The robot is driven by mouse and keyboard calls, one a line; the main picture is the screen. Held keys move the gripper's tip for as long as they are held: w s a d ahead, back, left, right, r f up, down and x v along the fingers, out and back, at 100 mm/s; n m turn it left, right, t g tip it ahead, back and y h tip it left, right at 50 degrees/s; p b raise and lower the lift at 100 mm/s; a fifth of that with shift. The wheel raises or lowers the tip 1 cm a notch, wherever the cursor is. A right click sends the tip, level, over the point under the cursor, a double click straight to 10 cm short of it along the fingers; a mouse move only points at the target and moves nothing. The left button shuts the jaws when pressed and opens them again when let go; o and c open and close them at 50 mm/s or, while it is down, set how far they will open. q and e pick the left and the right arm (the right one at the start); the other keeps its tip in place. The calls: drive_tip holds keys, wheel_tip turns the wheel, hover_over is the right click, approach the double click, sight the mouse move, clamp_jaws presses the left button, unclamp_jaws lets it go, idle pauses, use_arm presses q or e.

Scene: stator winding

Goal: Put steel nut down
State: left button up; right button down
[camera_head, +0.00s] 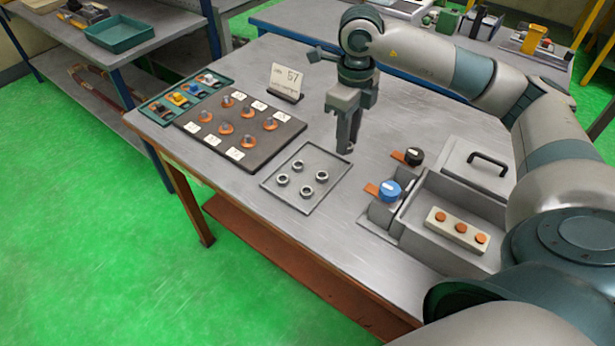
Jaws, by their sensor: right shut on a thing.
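A steel nut (349,150) shows at the fingertips of my right gripper (345,145), which points down and is shut on it. The gripper is just right of the far corner of a shallow grey tray (300,205). I cannot tell whether the nut touches the table. Several other steel nuts (307,191) sit spread out in the tray. My left gripper is not in view.
Left of the tray is a dark board (243,159) with copper coils and white labels. A card reading 57 (286,81) stands behind. Blue (389,190) and black (414,156) knobs and an open metal box (416,217) stand right.

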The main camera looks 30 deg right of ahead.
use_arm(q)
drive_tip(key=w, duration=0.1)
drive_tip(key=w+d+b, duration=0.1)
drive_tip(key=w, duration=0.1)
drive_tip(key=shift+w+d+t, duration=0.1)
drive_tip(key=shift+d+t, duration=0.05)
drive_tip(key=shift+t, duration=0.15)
use_arm(e)
drive_tip(key=d+m, duration=0.7)
drive_tip(key=m, duration=0.5)
drive_tip(key=shift+d+r, duration=0.3)
drive_tip(key=shift+w+a, duration=0.1)
